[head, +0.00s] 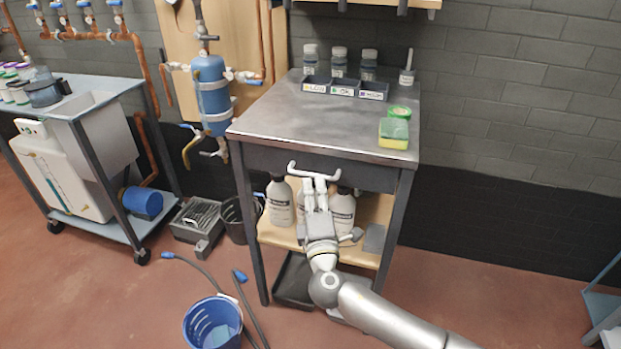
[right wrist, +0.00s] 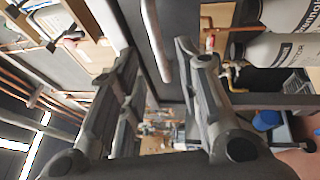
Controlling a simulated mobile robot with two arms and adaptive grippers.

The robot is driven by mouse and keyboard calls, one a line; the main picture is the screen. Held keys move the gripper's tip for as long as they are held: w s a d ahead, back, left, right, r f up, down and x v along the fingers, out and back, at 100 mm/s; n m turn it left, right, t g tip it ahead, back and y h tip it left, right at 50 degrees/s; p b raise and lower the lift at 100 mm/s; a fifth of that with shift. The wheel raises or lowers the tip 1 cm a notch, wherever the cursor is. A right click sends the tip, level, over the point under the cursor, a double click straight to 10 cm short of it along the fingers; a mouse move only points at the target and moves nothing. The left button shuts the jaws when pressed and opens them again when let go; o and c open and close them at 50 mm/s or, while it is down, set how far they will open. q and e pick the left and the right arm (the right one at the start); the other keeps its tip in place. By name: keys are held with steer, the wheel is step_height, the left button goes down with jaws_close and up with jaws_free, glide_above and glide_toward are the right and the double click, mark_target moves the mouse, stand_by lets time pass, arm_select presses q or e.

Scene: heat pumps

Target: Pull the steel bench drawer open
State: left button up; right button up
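The steel bench (head: 330,115) has a dark drawer front (head: 262,160) under its top, and the drawer looks closed. A pale bar handle (head: 300,171) is on the drawer front, and it also shows in the right wrist view (right wrist: 155,40). My right gripper (head: 316,183) is at the handle, coming up from below and in front. In the right wrist view its two fingers (right wrist: 157,50) stand apart, with the handle bar in the gap between them in the picture. I cannot tell whether they touch it. My left gripper is not in view.
On the bench top are several jars (head: 339,62), labelled dark bins (head: 343,89) and a yellow-green sponge (head: 394,130). White bottles (head: 280,203) stand on the shelf below. A blue bucket (head: 212,322) and hose are on the floor at front left.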

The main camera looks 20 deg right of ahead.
steer(key=x, duration=0.4)
steer(key=shift+w+d, duration=0.1)
steer(key=shift+w, duration=0.25)
jaws_close()
